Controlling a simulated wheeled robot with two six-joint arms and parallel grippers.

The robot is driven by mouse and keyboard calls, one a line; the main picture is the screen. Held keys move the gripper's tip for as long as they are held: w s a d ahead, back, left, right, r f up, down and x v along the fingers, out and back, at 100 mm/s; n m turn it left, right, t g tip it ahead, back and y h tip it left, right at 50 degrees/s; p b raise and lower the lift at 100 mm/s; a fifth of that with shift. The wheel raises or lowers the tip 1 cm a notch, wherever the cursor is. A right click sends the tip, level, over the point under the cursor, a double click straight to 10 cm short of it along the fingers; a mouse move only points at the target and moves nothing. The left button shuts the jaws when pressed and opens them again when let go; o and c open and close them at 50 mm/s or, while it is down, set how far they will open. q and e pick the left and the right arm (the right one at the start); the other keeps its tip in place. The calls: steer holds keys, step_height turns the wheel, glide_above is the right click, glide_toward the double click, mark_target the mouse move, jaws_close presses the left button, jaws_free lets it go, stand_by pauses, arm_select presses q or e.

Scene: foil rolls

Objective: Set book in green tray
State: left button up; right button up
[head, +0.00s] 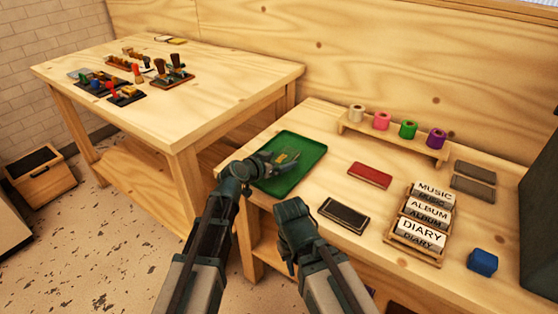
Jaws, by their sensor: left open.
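The green tray (308,168) lies on the near table at its left end. My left gripper (282,161) is open over the tray, and a small yellow item (293,157) shows by its fingers. I cannot tell whether the item touches them. A rack (393,236) holds upright books labelled MUSIC (434,190), ALBUM (428,209) and DIARY (422,230). A flat red book-like item (369,175) and a flat dark item (344,214) lie between tray and rack. My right gripper (292,222) is in front of the table edge, its fingertips not clearly seen.
A low wooden stand (392,138) carries white, pink, green and purple rolls at the back. Two dark grey slabs lie at the right, and a blue block (483,262) near the front. A second table (220,70) at the left holds dark racks with tools.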

arm_select(q)
steer(key=shift+r, duration=0.2)
steer(key=p+v, duration=0.5)
steer(key=v, duration=0.7)
steer(key=shift+s+f, duration=0.1)
steer(key=shift+f, duration=0.05)
arm_select(e)
step_height(320, 180, up, 5)
steer(key=shift+f, duration=0.1)
